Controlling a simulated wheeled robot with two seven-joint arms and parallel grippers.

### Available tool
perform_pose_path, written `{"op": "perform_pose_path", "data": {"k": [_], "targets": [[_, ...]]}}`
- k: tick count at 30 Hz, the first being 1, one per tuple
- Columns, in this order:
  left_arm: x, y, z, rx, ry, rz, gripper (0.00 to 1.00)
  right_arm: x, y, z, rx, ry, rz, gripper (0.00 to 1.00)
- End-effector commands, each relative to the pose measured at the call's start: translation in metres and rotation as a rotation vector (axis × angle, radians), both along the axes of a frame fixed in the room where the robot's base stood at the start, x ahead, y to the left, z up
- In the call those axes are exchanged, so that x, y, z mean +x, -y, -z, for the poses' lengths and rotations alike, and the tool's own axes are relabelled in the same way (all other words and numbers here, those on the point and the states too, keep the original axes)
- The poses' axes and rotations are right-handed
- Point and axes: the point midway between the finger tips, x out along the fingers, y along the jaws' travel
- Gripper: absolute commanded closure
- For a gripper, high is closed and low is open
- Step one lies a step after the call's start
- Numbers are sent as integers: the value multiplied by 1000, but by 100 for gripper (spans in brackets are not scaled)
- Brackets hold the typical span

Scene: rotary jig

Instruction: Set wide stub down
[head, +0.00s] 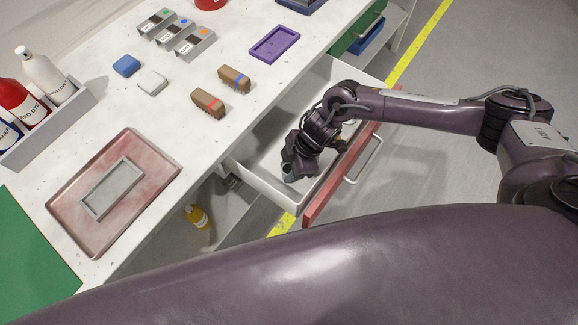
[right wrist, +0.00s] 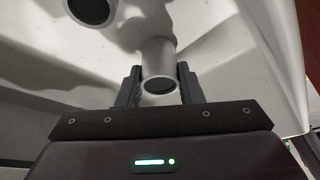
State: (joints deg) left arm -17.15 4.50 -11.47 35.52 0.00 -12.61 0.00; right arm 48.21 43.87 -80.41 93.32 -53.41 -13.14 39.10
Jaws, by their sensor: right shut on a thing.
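My right gripper (head: 297,167) reaches down into the open white drawer (head: 262,178). In the right wrist view its two dark fingers (right wrist: 159,86) are shut on a grey round tube, the wide stub (right wrist: 158,58), with its dark open end facing the camera. The drawer's pale floor lies behind the stub; I cannot tell whether the stub touches it. A second grey round piece with a dark opening (right wrist: 92,10) shows at the top left of that view, apart from the fingers. My left gripper is out of view.
The drawer has a red front (head: 318,206) and raised walls close around my right gripper.

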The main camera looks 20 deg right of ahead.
Motion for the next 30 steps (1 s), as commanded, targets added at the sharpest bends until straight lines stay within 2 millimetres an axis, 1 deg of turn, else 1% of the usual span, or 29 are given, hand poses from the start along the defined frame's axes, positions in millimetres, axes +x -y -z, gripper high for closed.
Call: {"op": "perform_pose_path", "data": {"k": [5, 6, 10, 17, 22, 26, 30], "targets": [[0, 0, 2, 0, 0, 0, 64, 0, 0, 3, 0, 0, 1, 90], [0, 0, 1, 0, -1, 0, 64, 0, 0, 2, 0, 0, 1, 62], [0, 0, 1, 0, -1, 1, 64, 0, 0, 2, 0, 0, 1, 45], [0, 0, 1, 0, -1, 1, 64, 0, 0, 2, 0, 0, 1, 45], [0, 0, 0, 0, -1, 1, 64, 1, 3, -7, 0, 1, 2, 45], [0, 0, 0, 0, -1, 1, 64, 1, 12, -28, 0, 5, 2, 45], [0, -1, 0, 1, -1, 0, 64, 0, 24, -56, 1, 4, 2, 45]]}}
